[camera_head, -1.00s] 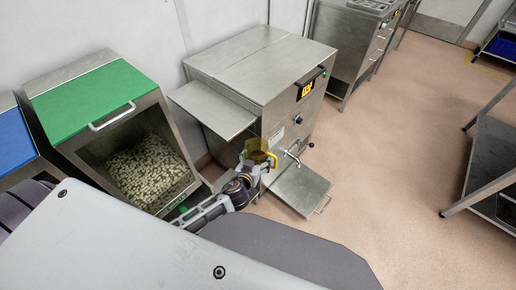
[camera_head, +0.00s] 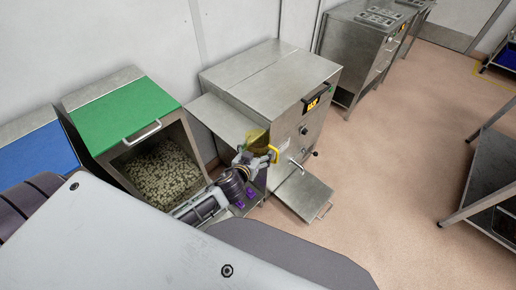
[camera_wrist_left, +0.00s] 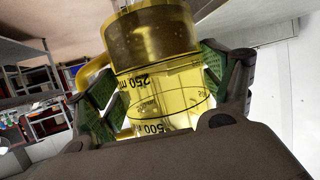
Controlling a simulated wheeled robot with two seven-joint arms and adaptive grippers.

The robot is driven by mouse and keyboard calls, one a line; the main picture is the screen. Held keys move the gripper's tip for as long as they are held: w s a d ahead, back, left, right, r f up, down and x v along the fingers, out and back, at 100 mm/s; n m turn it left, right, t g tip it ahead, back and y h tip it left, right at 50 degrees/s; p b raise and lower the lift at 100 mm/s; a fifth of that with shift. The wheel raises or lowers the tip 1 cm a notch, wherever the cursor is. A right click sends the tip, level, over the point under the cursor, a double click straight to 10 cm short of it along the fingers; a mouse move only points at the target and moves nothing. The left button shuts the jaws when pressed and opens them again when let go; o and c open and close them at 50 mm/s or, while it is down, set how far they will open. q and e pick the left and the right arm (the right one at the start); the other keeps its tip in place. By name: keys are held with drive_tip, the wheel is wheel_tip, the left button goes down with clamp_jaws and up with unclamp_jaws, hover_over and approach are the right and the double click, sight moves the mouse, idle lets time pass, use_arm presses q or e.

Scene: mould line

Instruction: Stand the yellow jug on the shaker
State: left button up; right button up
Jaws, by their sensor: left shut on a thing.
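The yellow jug (camera_head: 256,139) is see-through, with a handle on its right side in the head view. In the left wrist view the jug (camera_wrist_left: 155,70) shows 250 and 500 ml marks and a darker brownish content at its base end. My left gripper (camera_head: 252,157) is shut on the jug, with a green pad on each side of its wall (camera_wrist_left: 160,95). The jug is held in front of the steel machine, overlapping the front corner of its side shelf (camera_head: 222,116). I cannot tell for sure which steel surface is the shaker. My right gripper is not in view.
The steel machine (camera_head: 270,70) has a display and a tap (camera_head: 296,164), with a low plate (camera_head: 303,192) before it. An open bin of pale pieces with a green lid (camera_head: 122,115) stands left. A steel table (camera_head: 490,180) is at right; the floor between is free.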

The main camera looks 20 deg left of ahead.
use_arm(q)
wheel_tip(320, 180, up, 8)
drive_tip(key=s+p, duration=0.1)
drive_tip(key=p, duration=0.3)
drive_tip(key=shift+s+a, duration=0.25)
drive_tip(key=shift+s, duration=0.15)
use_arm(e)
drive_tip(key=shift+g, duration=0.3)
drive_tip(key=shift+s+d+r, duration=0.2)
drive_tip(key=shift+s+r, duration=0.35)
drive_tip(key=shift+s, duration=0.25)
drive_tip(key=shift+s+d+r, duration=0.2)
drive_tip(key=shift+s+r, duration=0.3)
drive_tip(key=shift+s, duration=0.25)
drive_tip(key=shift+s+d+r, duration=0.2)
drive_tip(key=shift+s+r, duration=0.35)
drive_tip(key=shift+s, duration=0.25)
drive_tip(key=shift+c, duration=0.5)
